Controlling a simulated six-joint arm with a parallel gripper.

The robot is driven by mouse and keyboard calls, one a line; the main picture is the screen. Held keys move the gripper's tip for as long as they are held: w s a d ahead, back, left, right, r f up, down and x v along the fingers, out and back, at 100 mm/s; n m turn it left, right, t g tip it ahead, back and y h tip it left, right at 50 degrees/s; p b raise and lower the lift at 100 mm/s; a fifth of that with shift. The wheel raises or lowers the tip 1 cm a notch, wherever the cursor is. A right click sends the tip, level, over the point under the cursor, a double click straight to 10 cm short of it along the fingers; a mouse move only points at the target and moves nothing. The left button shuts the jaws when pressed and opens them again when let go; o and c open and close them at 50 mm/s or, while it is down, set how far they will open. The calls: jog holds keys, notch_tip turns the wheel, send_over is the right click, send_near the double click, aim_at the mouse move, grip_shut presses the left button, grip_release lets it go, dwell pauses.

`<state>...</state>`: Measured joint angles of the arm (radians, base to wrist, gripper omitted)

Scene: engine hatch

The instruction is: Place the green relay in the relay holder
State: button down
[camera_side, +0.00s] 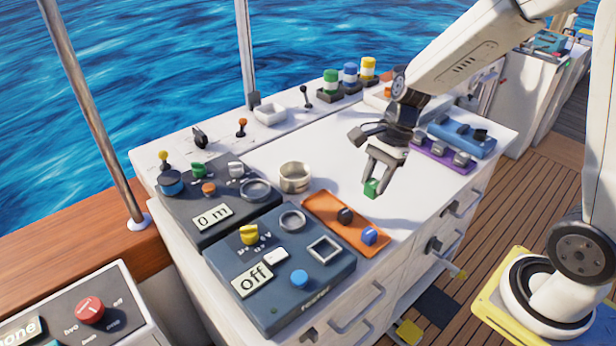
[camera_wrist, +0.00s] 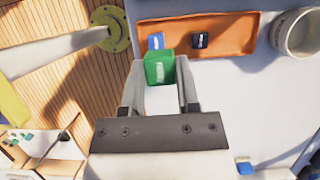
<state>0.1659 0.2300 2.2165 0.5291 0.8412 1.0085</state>
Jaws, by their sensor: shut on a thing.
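The green relay (camera_side: 371,188) is a small green block between the fingertips of my gripper (camera_side: 379,176). My gripper is shut on it and holds it above the white worktop, to the right of an orange tray (camera_side: 326,207). In the wrist view the green relay (camera_wrist: 159,68) sits at the tips of my gripper (camera_wrist: 160,84), near the tray's edge. A black block (camera_side: 345,216) and a blue block (camera_side: 369,236) lie in the tray. A dark panel to its left has a light square frame (camera_side: 324,250). I cannot tell for sure which part is the relay holder.
A metal cup (camera_side: 295,177) stands behind the orange tray. Dark control panels with knobs, including an "off" display (camera_side: 252,280), fill the left side. A purple tray (camera_side: 442,157) and a blue box (camera_side: 462,137) lie at right. The white worktop (camera_side: 340,155) has free room mid-table.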

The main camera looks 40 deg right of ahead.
jog(key=a, duration=1.1)
jog(key=shift+w+a+f, duration=0.3)
jog(key=shift+w+a, duration=0.1)
jog(key=shift+f, duration=2.25)
jog(key=shift+f, duration=1.75)
jog(key=shift+c, duration=1.7)
grip_release()
jog(key=shift+f, duration=0.15)
jog(key=shift+r, duration=0.2)
